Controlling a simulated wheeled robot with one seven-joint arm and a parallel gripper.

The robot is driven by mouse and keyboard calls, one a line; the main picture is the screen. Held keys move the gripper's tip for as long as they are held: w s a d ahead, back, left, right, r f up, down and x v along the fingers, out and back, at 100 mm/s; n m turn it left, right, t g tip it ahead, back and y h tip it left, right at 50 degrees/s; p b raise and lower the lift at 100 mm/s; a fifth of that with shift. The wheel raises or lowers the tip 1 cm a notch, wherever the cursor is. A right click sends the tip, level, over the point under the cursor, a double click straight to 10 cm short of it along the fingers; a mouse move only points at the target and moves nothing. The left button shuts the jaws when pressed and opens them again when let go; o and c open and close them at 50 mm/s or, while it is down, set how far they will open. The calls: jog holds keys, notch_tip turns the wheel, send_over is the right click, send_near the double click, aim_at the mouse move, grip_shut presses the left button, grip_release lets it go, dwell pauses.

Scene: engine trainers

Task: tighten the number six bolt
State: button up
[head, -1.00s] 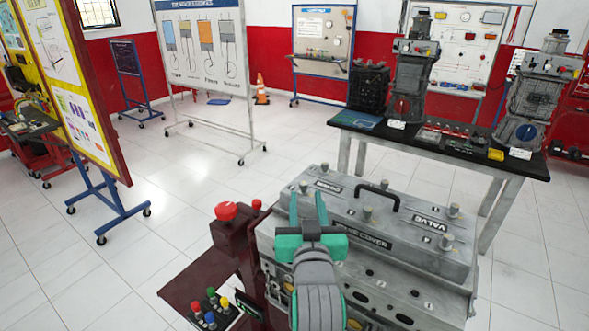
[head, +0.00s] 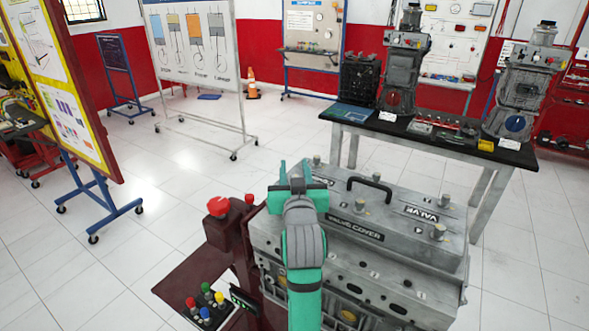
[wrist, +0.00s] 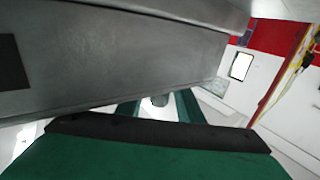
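The grey engine trainer has a valve cover (head: 353,230) with a black carry handle and several round-headed bolts. Clear ones are the back left bolt (head: 316,160), the right end bolt (head: 446,200) and the front right bolt (head: 438,232). My gripper (head: 294,173) is at the cover's far left end and hides that corner.
A red emergency button (head: 218,206) and a box of coloured buttons (head: 206,306) are left of the engine. A black-topped table (head: 420,139) with engine models stands behind right. Wheeled boards stand at the left and back. Floor to the left is open.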

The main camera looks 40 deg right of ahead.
grip_shut()
